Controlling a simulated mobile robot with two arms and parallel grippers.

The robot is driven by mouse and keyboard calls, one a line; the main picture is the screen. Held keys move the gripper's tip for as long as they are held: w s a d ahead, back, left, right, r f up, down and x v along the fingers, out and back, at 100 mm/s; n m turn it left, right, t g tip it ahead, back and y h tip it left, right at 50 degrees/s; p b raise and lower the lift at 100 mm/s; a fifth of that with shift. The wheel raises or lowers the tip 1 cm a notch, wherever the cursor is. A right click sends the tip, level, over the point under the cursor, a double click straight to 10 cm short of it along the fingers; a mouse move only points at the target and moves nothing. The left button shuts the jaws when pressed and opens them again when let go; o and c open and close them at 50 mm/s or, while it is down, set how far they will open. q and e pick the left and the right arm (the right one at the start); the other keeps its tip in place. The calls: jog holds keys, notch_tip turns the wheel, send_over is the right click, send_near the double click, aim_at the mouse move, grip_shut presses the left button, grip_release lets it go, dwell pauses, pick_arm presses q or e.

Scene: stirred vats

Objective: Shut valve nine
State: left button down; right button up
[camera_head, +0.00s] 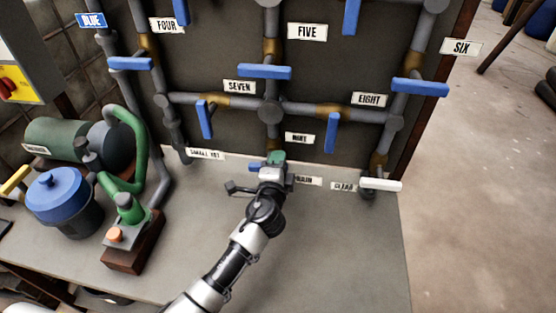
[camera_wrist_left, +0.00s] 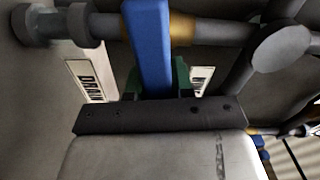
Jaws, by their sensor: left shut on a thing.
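The valve nine handle (camera_wrist_left: 151,45) is a blue bar in the left wrist view. It stands crosswise to its grey pipe (camera_wrist_left: 218,29), over a brass section. My left gripper (camera_head: 275,160) is shut on this handle, below the central pipe junction in the head view. Only a short blue end of the handle (camera_head: 255,166) shows left of the gripper there; the rest is hidden. A small label that seems to read NINE (camera_head: 300,138) is right of the pipe above the gripper. The green fingers flank the handle in the left wrist view. My right gripper is not in view.
A white handle (camera_head: 381,184) is low right. A green pump (camera_head: 125,210) and blue-lidded pot (camera_head: 57,194) stand left. The bench front is clear.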

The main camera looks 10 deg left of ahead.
pick_arm(q)
jog(key=shift+f+m, duration=0.25)
jog(key=shift+m, duration=0.55)
jog(key=c, duration=1)
grip_release()
jog(key=s, duration=1)
jog(key=shift+s+b, duration=0.35)
jog(key=shift+s, duration=0.05)
jog(key=shift+s+f, duration=0.1)
